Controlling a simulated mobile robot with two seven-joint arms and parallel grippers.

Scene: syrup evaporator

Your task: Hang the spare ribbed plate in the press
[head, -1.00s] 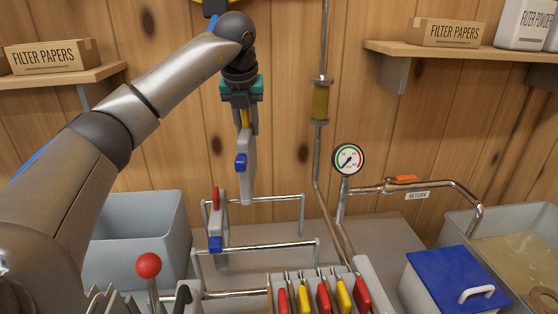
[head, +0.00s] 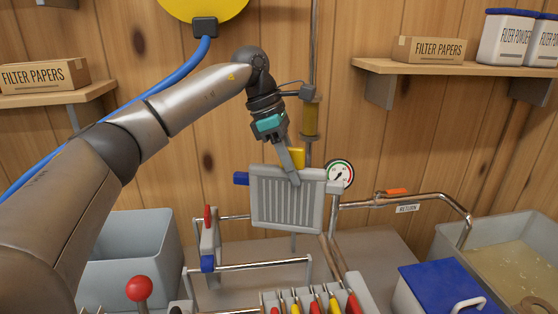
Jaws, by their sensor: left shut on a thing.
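The grey ribbed plate (head: 275,205) hangs upright from my left gripper (head: 292,170), its ribbed face toward me. It has a blue tab on its left side and a yellow piece at its top edge. My left gripper is shut on its top edge and holds it in the air behind the press. The press (head: 357,285) is at the bottom, cut off by the picture edge, with several plates showing red and yellow tabs. My right gripper is out of view.
A metal rack (head: 262,265) stands left of the press, with another grey plate (head: 212,236) with red and blue tabs. A red-knobbed lever (head: 139,288) is in front. A gauge (head: 340,174) and return pipe (head: 440,197) are close to the held plate's right. A blue-lidded box (head: 445,285) stands right.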

